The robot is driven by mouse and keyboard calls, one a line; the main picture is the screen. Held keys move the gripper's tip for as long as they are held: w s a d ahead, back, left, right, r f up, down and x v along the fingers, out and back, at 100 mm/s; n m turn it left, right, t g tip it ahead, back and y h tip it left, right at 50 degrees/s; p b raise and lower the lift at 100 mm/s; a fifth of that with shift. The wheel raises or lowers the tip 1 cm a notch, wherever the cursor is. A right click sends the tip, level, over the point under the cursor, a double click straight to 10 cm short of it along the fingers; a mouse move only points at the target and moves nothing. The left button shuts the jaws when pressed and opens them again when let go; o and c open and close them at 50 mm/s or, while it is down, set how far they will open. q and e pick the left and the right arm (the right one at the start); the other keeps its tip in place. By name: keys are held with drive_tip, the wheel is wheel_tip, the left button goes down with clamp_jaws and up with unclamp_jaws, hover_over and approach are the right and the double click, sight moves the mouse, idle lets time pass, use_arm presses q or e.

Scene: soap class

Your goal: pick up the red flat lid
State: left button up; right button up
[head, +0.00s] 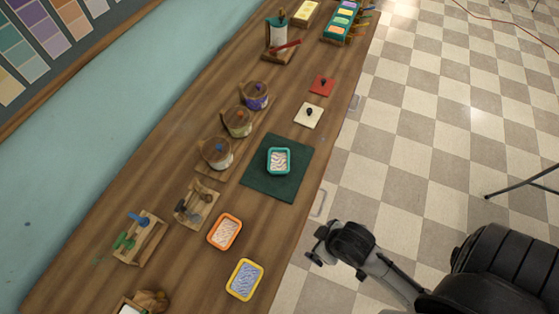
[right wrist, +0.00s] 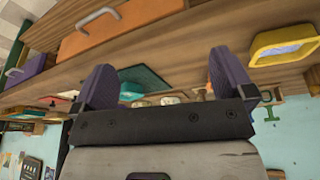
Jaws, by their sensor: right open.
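The red flat lid (head: 321,87) is a small square with a dark knob, lying on the wooden table near its right edge in the head view. A cream flat lid (head: 308,117) with a dark knob lies just below it. My right gripper (head: 316,246) is off the table's right edge, well below the lids in the picture, and apart from them. In the right wrist view its two purple fingers (right wrist: 165,80) are spread with nothing held between them. My left gripper is not in view.
A green mat (head: 257,184) with a teal tray (head: 278,161) lies below the lids. An orange tray (head: 225,232) and a yellow tray (head: 245,280) stand nearer. Several lidded pots, including a purple-banded one (head: 255,96), line the left. Bare tabletop surrounds the red lid.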

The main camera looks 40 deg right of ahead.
drive_tip(key=c, duration=0.8)
